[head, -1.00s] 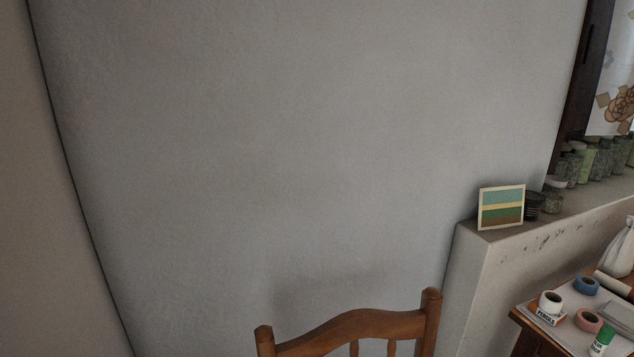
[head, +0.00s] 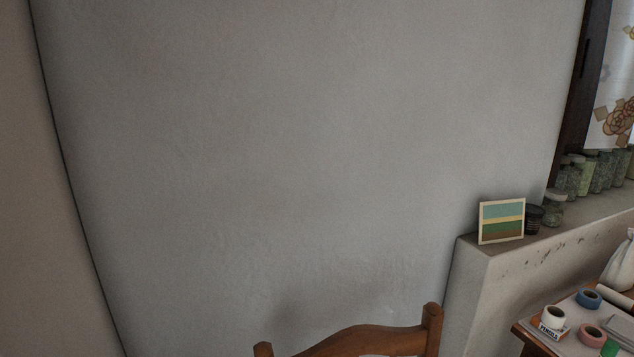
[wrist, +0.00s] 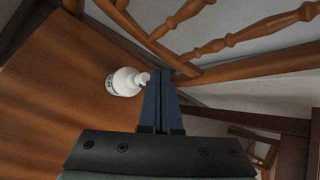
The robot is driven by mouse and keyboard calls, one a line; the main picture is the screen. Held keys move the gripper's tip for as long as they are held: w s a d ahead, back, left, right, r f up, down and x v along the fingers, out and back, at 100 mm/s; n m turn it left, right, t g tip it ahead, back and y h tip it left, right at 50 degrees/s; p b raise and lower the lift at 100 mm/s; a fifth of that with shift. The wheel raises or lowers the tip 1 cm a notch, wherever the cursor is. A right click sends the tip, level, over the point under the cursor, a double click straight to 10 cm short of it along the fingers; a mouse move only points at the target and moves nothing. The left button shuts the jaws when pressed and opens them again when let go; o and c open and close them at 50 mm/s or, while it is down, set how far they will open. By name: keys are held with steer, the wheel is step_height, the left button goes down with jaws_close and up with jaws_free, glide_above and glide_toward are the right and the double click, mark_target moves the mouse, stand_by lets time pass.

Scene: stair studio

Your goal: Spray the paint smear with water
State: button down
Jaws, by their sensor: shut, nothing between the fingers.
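In the wrist view my gripper (wrist: 162,78) is shut and empty, its two dark blue fingers together. A white bottle (wrist: 123,83) with dark marking lies or stands just left of the fingers, over a brown wooden surface (wrist: 75,115). Its nozzle end points toward the fingers and is partly hard to make out; I cannot tell if it touches them. I cannot make out a paint smear in either view. My gripper is not in the head view.
A wooden chair (head: 365,340) stands before the bare grey wall (head: 280,150); its spindles (wrist: 245,40) are close beyond my fingers. At right, a ledge (head: 500,262) holds a small striped picture (head: 501,221) and jars. A table with tape rolls (head: 588,298) stands below it.

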steer(key=shift+f, duration=0.15)
stand_by(0.4)
steer(key=shift+f, duration=0.3)
steer(key=shift+f+b, duration=0.5)
steer(key=shift+b, duration=0.05)
stand_by(0.6)
steer(key=shift+r, duration=0.1)
steer(key=shift+r+p, duration=0.85)
steer(key=shift+p, duration=0.25)
step_height(320, 180, up, 6)
steer(key=p, duration=0.6)
